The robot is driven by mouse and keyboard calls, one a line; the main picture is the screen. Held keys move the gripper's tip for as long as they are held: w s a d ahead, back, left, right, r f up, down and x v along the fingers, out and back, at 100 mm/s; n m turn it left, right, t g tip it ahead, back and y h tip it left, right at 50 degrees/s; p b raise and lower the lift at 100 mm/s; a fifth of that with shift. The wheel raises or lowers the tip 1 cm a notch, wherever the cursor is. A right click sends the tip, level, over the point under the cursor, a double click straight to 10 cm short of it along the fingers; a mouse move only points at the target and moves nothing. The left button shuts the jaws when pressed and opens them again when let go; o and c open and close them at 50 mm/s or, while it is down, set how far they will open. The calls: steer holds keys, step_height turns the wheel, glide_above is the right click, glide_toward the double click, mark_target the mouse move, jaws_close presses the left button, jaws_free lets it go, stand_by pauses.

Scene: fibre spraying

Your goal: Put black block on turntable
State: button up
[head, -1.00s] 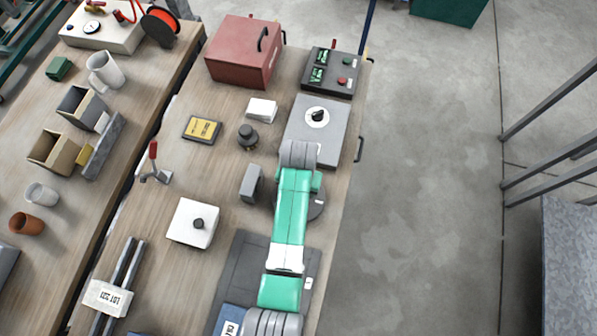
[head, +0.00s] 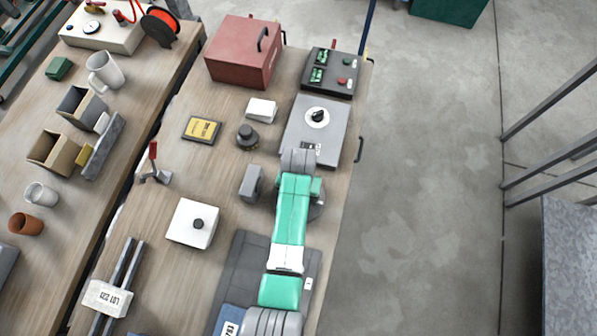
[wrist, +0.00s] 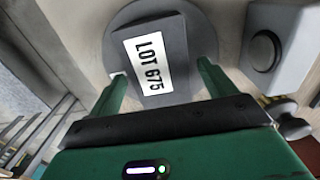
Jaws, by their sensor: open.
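The black block (wrist: 178,50), with a white "LOT 675" label, sits between my fingertips in the wrist view and appears to rest on the round grey turntable (wrist: 202,25). My gripper (wrist: 162,72) is open, one green finger on each side of the block. A gap shows at the right finger; contact at the left finger is unclear. In the head view, my arm covers the block and gripper, and only the right edge of the turntable (head: 318,208) shows beside the arm.
A grey housing (head: 252,183) stands just left of the turntable. A grey knob box (head: 335,128) lies beyond it, with a black control panel (head: 328,72) and red case (head: 243,50) further back. A white box (head: 192,223) is to the left. Open floor lies right.

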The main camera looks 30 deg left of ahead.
step_height(320, 180, up, 12)
steer(key=shift+p, duration=0.45)
steer(key=w+d+r+t+y, duration=0.1)
steer(key=w+r+t, duration=0.45)
steer(key=r, duration=0.55)
steer(key=w+d+r+t+y, duration=0.1)
steer(key=w+r+t, duration=0.4)
steer(key=r, duration=0.6)
steer(key=d+r+m+t, duration=0.1)
steer(key=d+r+t, duration=0.15)
steer(key=r, duration=0.65)
steer(key=d+r+t, duration=0.2)
steer(key=r+t, duration=0.1)
steer(key=r, duration=0.6)
steer(key=s+d+r+t+h, duration=0.1)
steer(key=s+d+r+t, duration=0.2)
steer(key=s+r, duration=0.4)
steer(key=s+d+r+m+t+h, duration=0.1)
steer(key=s+d+r+t, duration=0.3)
steer(key=r, duration=1.1)
steer(key=s+t, duration=0.2)
steer(key=s, duration=0.1)
steer(key=shift+s, duration=0.2)
